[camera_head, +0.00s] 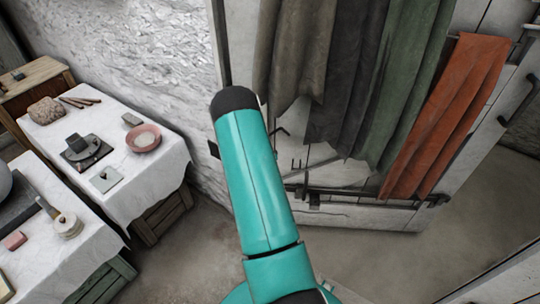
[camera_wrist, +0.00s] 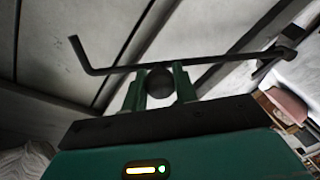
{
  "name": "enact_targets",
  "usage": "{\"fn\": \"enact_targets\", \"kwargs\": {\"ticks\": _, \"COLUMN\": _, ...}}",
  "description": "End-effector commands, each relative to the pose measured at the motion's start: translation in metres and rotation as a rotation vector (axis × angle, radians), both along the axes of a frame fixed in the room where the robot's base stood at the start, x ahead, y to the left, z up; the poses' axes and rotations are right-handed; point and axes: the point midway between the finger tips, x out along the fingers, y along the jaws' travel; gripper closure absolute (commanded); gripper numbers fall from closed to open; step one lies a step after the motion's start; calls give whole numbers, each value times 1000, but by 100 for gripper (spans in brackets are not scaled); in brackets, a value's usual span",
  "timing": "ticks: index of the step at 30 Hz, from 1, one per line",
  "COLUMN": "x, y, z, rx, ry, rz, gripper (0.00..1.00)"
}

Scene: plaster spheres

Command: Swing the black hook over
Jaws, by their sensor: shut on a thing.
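The black hook (camera_wrist: 112,70) is a long thin rod in the wrist view. Its bent tip points up at the left, and its other end meets a dark mount at the right. My gripper (camera_wrist: 157,77) has its two green fingers on either side of a round dark knob (camera_wrist: 159,81), just under the middle of the rod. The knob appears to belong to the hook. In the head view my teal arm reaches toward the white door and hides the gripper; I cannot pick out the hook there.
Grey, dark, green and orange cloths (camera_head: 440,115) hang on the white door (camera_head: 365,215). Two white-covered tables (camera_head: 150,180) at the left hold a pink bowl (camera_head: 143,138), a rough stone (camera_head: 46,110) and small tools. Bare floor (camera_head: 195,250) lies between the tables and the door.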

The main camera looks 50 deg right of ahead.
Motion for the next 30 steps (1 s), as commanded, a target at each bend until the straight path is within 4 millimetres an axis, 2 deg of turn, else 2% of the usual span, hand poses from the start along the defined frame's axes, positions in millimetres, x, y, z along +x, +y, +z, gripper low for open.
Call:
{"fn": "enact_targets", "kwargs": {"ticks": 6, "x": 27, "y": 22, "z": 28, "rx": -125, "ry": 164, "rz": 7, "gripper": 100}}
{"fn": "enact_targets", "kwargs": {"ticks": 15, "x": 66, "y": 52, "z": 53, "rx": -296, "ry": 393, "rz": 7, "gripper": 100}}
{"fn": "enact_targets", "kwargs": {"ticks": 24, "x": 104, "y": 80, "z": 64, "rx": -449, "ry": 596, "rz": 6, "gripper": 100}}
{"fn": "enact_targets", "kwargs": {"ticks": 30, "x": 121, "y": 93, "z": 64, "rx": -518, "ry": 689, "rz": 3, "gripper": 100}}
